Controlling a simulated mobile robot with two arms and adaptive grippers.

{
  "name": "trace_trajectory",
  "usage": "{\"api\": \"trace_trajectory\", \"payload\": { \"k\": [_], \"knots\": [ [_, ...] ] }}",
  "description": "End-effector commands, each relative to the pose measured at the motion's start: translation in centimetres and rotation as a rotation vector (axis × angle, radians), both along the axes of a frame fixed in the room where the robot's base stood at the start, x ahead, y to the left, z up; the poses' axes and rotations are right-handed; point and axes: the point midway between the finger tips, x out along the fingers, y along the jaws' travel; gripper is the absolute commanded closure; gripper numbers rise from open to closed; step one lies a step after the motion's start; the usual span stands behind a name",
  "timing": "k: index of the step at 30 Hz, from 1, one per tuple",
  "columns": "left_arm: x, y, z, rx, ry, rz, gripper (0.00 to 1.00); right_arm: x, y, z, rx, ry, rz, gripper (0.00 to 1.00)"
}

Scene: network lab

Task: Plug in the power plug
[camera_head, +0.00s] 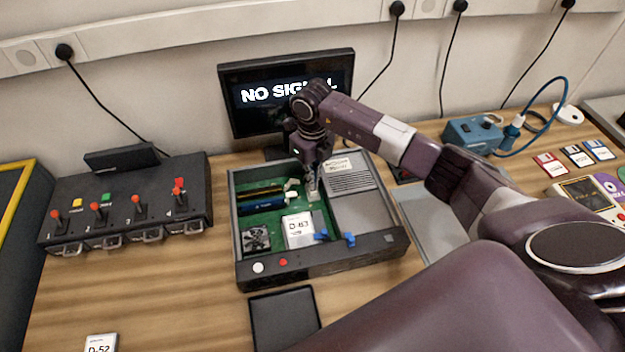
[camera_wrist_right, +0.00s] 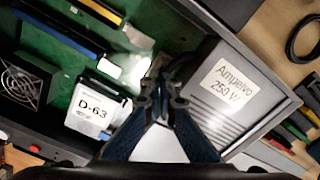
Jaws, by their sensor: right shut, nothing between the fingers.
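An open computer case (camera_head: 372,242) stands on the table with a green board (camera_head: 262,222) inside. A grey power supply (camera_head: 362,208) fills its right side, and its label reads "Ampelvo 250 W" in the wrist view (camera_wrist_right: 227,83). A white connector-like piece (camera_head: 292,187) is on the board left of my right gripper (camera_head: 313,188). In the wrist view, bright white pieces (camera_wrist_right: 134,70) lie just left of the fingertips (camera_wrist_right: 161,92); which one is the power plug I cannot tell. My right gripper is shut and empty, low over the case between board and power supply. My left gripper is out of view.
A white D-63 block (camera_head: 298,231) and a fan (camera_head: 257,238) sit in the case. A monitor (camera_head: 240,118) showing "NO SIGNAL" stands behind it. A black switch box (camera_head: 125,215) is at left, a blue box (camera_head: 470,134) at right. The table's front left is mostly clear.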

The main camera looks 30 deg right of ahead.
Motion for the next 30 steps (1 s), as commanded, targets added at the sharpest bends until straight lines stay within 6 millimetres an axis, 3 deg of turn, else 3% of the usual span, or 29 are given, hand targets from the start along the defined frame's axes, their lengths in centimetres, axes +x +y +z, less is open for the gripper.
{"api": "trace_trajectory", "payload": {
  "k": [8, 30],
  "knots": [
    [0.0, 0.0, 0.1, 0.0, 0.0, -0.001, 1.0, -0.4, 0.0, -0.3, -0.001, 0.01, 0.001, 1.0],
    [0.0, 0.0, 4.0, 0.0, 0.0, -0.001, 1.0, -0.2, 0.0, 5.9, 0.0, 0.004, 0.001, 1.0]
  ]
}}
